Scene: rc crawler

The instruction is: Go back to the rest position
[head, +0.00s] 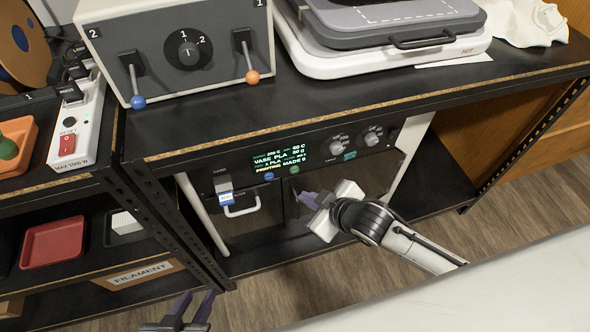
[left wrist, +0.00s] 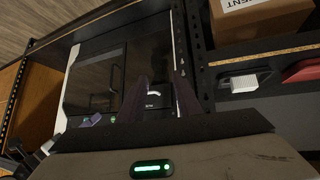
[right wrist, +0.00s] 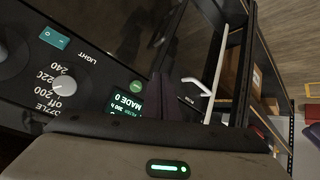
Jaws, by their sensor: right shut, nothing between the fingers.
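My right gripper (head: 309,199) is in front of the printer (head: 262,187) on the lower shelf, just below its lit display and knobs. Its fingers are shut with nothing between them; they also show together in the right wrist view (right wrist: 160,103). My left gripper (head: 194,308) is low at the bottom edge of the head view, left of the right gripper. Its two dark fingers stand apart and empty, as the left wrist view (left wrist: 160,95) also shows. The printer's display reads "PRINTING MADE 0" in part.
A grey control box (head: 178,52) with two levers and a heat press (head: 395,35) stand on the upper shelf. A power strip (head: 77,128), red tray (head: 52,242) and filament box (head: 140,274) are at left. A pale surface (head: 500,285) fills the lower right. Wooden floor lies between.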

